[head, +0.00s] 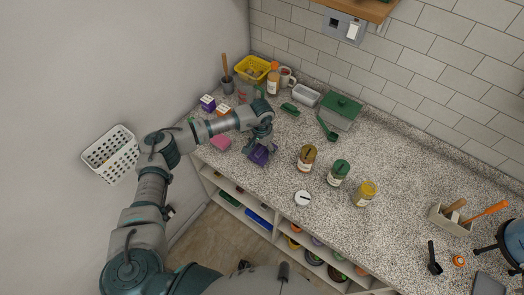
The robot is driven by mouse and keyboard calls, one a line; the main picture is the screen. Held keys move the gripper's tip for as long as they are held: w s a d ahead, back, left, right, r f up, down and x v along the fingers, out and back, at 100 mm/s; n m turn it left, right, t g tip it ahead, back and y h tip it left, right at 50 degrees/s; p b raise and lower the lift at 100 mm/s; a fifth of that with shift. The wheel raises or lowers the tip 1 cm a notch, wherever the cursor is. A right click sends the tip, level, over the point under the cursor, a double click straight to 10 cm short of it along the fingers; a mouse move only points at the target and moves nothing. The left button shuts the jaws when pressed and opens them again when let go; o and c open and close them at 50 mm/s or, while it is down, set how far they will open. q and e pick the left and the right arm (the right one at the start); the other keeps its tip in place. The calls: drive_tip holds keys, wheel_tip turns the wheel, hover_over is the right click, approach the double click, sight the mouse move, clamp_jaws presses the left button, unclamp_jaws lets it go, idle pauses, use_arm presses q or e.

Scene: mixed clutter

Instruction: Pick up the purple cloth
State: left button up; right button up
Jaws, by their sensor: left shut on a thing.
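The purple cloth (260,156) is a dark purple bunched shape near the front edge of the speckled counter. My left gripper (258,143) is directly over it, pointing down, and is shut on it. The gripper hides the cloth's upper part. I cannot tell whether the cloth is clear of the counter. My right gripper does not show.
Several jars (338,172) stand to the right of the cloth, with a small white round item (302,198) in front. A green box (340,110) and yellow basket (252,69) stand behind. The counter's right middle (410,170) is clear.

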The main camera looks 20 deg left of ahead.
use_arm(q)
wheel_tip(320, 180, up, 2)
drive_tip(key=shift+s+r+b, duration=0.15)
drive_tip(key=shift+r+b, duration=0.05)
drive_tip(key=shift+b, duration=0.1)
drive_tip(key=s, duration=0.4)
drive_tip(key=s+b, duration=0.1)
drive_tip(key=s, duration=0.3)
drive_tip(key=s+d+r, duration=0.1)
drive_tip(key=s, duration=0.3)
drive_tip(key=shift+s+b, duration=0.3)
drive_tip(key=shift+b, duration=0.1)
drive_tip(key=shift+s+r, duration=0.15)
drive_tip(key=shift+s, duration=1)
drive_tip(key=shift+s+d+r, duration=0.1)
drive_tip(key=shift+s, duration=0.35)
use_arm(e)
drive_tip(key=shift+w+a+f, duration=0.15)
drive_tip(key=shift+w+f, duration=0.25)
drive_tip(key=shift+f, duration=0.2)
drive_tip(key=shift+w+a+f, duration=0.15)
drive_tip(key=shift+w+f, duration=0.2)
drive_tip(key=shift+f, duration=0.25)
